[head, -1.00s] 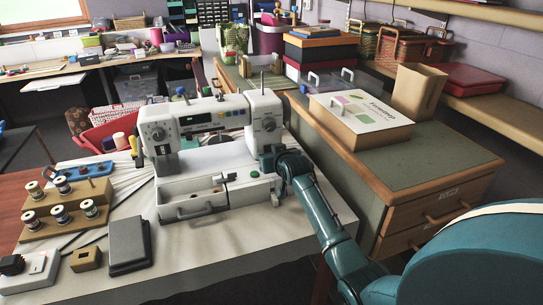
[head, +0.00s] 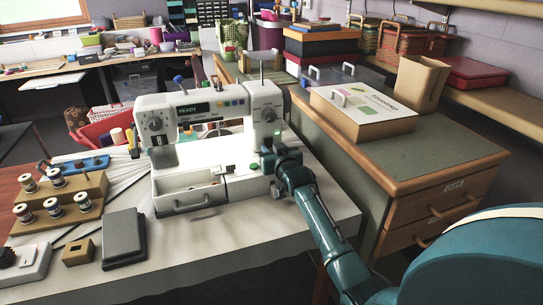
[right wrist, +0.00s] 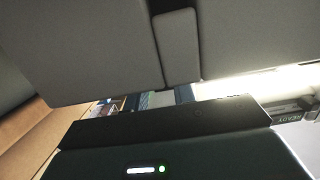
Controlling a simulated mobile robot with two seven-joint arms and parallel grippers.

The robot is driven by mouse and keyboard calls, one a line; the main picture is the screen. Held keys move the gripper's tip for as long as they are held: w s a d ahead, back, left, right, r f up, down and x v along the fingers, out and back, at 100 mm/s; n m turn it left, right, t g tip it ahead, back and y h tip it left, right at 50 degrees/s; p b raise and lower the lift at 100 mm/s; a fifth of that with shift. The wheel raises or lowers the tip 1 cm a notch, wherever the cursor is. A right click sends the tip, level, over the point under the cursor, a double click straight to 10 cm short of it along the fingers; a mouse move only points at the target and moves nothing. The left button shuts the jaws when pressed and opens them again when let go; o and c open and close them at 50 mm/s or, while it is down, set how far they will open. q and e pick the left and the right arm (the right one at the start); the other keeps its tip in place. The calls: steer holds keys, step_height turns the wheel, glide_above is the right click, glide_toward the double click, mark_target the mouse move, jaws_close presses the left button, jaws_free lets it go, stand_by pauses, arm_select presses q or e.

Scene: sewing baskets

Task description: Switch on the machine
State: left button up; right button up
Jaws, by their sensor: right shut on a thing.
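A green light (head: 277,134) shows on the machine's right end. My right gripper (head: 277,158) is against the lower part of that right end, shut on a part of the machine. Its fingertips and the exact part between them are hidden in the head view. My left gripper is not in view.
A grey pedal (head: 124,237) lies on the table (head: 265,235) in front of the machine. A wooden stand (head: 62,207) with several thread spools is at the left. A drawer cabinet (head: 432,170) bearing a flat box (head: 362,114) stands close behind my right arm.

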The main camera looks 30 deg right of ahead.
steer(key=o, duration=1)
steer(key=p+v, duration=0.2)
steer(key=v, duration=1.1)
steer(key=shift+a, duration=0.1)
